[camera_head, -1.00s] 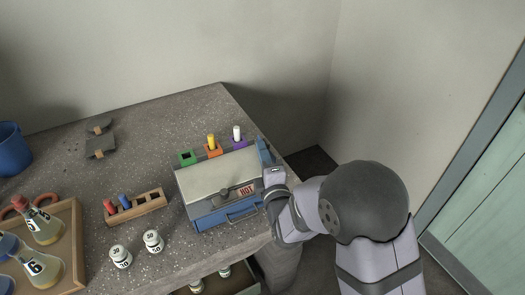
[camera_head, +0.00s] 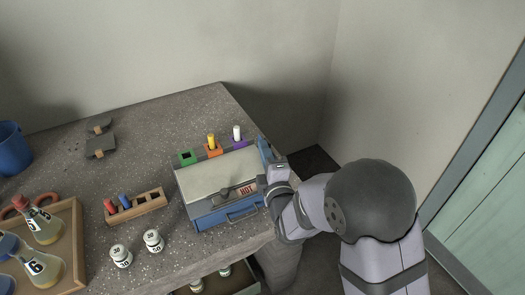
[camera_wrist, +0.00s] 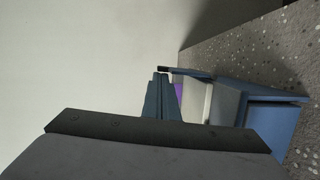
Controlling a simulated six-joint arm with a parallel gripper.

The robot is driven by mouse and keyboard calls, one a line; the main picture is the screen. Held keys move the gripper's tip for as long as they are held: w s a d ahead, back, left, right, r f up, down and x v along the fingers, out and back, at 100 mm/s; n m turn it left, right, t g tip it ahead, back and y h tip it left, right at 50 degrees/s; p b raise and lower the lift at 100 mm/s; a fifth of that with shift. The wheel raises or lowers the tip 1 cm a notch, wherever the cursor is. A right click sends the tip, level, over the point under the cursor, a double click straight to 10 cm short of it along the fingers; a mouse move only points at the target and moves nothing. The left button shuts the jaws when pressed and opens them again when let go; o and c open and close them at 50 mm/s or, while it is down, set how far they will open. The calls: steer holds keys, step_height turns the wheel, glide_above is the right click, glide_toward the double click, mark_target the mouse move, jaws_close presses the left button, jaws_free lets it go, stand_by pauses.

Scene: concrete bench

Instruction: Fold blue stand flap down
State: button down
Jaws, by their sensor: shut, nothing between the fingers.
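A blue box with a pale lid and a red "HOT" label (camera_head: 246,190) stands near the bench's right edge. Its blue flap (camera_head: 264,149) stands up at the box's right end. The flap also shows edge-on beyond the fingers in the wrist view (camera_wrist: 192,73). My gripper (camera_head: 276,163) is at the box's right end, close beside the flap. In the wrist view its fingers (camera_wrist: 160,76) are together and empty. I cannot tell whether they touch the flap. My wrist hides part of the box's right end.
Green, orange and purple holders (camera_head: 212,150) line the box's back edge, two with upright sticks. A wooden rack (camera_head: 150,203), two white weights (camera_head: 153,240) and a tray of flasks (camera_head: 78,262) stand left. A wall (camera_head: 420,90) rises beyond the bench's right edge.

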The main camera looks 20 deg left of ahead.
steer(key=m, duration=0.1)
steer(key=w+d+m, duration=0.1)
steer(key=shift+w+d+r+m+g, duration=0.15)
steer(key=shift+d+r+m+g, duration=0.1)
steer(key=shift+m+g, duration=0.15)
steer(key=w+d+f+m+g, duration=0.1)
steer(key=m, duration=0.2)
steer(key=w+d+f+m+g+y, duration=0.1)
steer(key=w+d+f+m, duration=0.1)
steer(key=m, duration=0.2)
steer(key=w+d+f+m+g+p, duration=0.1)
steer(key=m, duration=0.2)
steer(key=shift+w+d+f+m+y, duration=0.15)
steer(key=shift+w+d+m+y, duration=0.05)
steer(key=shift+m+y, duration=0.1)
steer(key=shift+f, duration=0.15)
stand_by(0.5)
steer(key=s+d+r+p, duration=0.3)
steer(key=s+d+r, duration=0.3)
steer(key=s+d, duration=0.1)
steer(key=shift+r, duration=0.3)
stand_by(0.4)
